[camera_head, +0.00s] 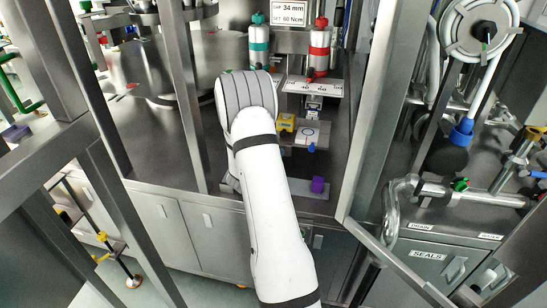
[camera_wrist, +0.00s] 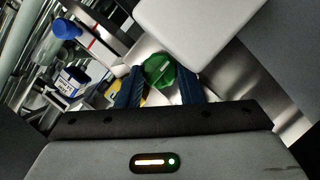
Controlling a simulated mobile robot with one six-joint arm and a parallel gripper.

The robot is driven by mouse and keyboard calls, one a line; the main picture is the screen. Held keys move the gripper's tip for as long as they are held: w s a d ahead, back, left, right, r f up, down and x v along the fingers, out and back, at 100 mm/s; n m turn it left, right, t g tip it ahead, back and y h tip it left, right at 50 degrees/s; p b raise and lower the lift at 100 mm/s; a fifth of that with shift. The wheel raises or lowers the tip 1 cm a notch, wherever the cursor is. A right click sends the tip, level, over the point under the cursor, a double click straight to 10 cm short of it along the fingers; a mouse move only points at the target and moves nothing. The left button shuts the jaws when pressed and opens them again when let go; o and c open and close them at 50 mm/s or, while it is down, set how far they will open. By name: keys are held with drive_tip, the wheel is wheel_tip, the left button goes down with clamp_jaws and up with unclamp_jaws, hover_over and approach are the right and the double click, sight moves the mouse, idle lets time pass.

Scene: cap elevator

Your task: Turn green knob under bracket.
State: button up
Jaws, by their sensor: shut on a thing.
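The green knob (camera_wrist: 160,70) shows in the wrist view, between the two dark blue fingers of my gripper (camera_wrist: 160,86). The fingers are shut on its sides. In the head view my white arm covers my gripper and the knob. I cannot tell for sure which part is the bracket; a pale grey block (camera_wrist: 195,25) stands just beyond the knob in the wrist view.
A yellow block (camera_head: 286,122) and a purple block (camera_head: 318,184) lie right of my arm. Metal frame posts (camera_head: 180,90) stand on both sides.

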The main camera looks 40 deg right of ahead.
drive_tip(key=shift+d+r, duration=0.1)
drive_tip(key=o, duration=1)
drive_tip(key=shift+c, duration=0.2)
drive_tip(key=v, duration=0.7)
drive_tip(key=shift+s+a+r+b, duration=0.1)
drive_tip(key=shift+a+b, duration=0.25)
drive_tip(key=shift+a, duration=0.05)
